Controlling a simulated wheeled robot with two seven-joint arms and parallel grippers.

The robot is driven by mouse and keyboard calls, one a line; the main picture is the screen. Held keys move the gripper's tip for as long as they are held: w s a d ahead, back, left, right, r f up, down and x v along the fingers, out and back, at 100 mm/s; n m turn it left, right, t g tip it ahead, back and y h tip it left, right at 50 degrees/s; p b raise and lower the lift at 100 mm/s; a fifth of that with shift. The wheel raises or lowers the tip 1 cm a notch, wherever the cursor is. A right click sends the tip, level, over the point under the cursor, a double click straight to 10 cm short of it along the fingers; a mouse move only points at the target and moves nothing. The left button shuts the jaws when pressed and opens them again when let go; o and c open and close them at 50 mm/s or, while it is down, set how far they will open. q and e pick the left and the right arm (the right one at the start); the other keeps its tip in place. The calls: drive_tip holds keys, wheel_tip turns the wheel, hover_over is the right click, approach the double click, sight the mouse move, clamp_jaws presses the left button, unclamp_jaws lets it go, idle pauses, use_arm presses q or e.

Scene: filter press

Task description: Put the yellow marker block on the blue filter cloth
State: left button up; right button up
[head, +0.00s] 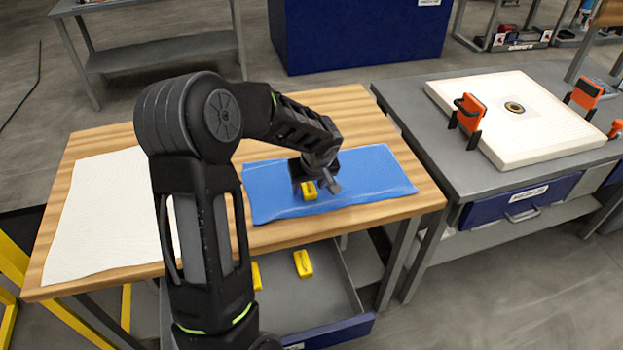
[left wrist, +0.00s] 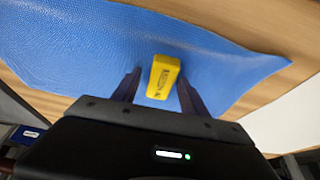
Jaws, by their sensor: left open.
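The blue filter cloth (head: 370,170) lies on the wooden table. A yellow marker block (head: 309,190) rests on the cloth near its left front part. It also shows in the left wrist view (left wrist: 162,77), with dark lettering on it. My left gripper (head: 318,184) is low over the cloth at the block. In the left wrist view its two fingers (left wrist: 158,88) stand apart, one on each side of the block, with gaps between. The gripper hides part of the block in the head view. My right gripper is not in view.
A white cloth (head: 105,215) lies on the table's left side, partly behind my left arm. Below is an open drawer (head: 330,325) with yellow blocks (head: 303,263) in it. At right, a grey bench (head: 420,100) holds a white plate (head: 545,130) and orange-black clamps (head: 470,110).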

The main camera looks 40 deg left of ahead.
use_arm(q)
drive_tip(key=p+v, duration=0.2)
drive_tip(key=v, duration=1)
drive_tip(key=shift+r, duration=0.15)
drive_tip(key=shift+w+d, duration=0.1)
